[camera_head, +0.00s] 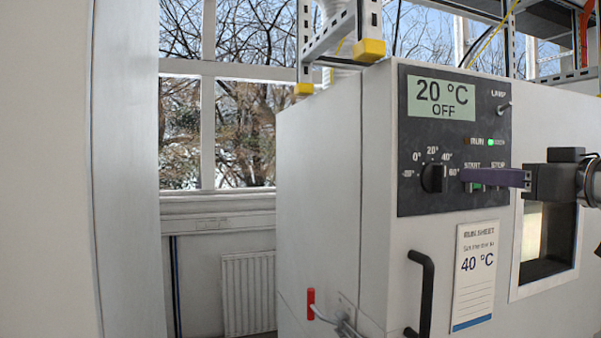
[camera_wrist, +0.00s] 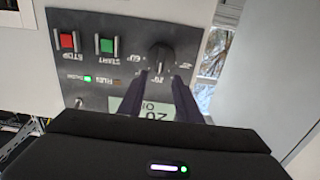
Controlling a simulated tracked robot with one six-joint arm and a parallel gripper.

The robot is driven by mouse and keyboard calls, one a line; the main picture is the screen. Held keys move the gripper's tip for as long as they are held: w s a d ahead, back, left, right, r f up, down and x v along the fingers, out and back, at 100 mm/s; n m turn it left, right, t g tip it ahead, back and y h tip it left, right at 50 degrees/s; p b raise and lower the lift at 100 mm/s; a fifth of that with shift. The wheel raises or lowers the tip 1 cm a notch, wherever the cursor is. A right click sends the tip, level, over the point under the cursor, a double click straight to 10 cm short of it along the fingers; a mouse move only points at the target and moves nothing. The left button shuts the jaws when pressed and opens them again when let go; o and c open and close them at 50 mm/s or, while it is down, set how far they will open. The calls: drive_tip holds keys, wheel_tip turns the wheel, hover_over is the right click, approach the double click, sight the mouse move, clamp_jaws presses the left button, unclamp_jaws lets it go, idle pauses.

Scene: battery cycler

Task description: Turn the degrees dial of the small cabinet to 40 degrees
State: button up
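The degrees dial (camera_head: 434,178) is a black knob on the dark control panel (camera_head: 408,140) of the white cabinet, with temperature marks around it. It also shows in the wrist view (camera_wrist: 160,57), upside down. The display (camera_head: 441,99) above reads 20 °C and OFF. The knob's exact pointing is too small to tell. My gripper (camera_head: 464,175) points at the panel in front of the dial, its purple fingertips appearing just right of it. In the wrist view the two fingers (camera_wrist: 161,77) are apart, with the dial ahead between their tips and nothing held.
Green START (camera_wrist: 106,45) and red STOP (camera_wrist: 67,41) buttons sit beside the dial. A run sheet (camera_head: 474,274) reading 40 °C hangs below the panel. A black door handle (camera_head: 427,292) and a window recess (camera_head: 547,240) are near. A lamp switch (camera_head: 504,107) sticks out above.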

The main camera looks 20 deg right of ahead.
sight(445, 172)
drive_tip(key=shift+w+a, duration=0.1)
drive_tip(key=shift+w, duration=3.85)
drive_tip(key=shift+c, duration=0.3)
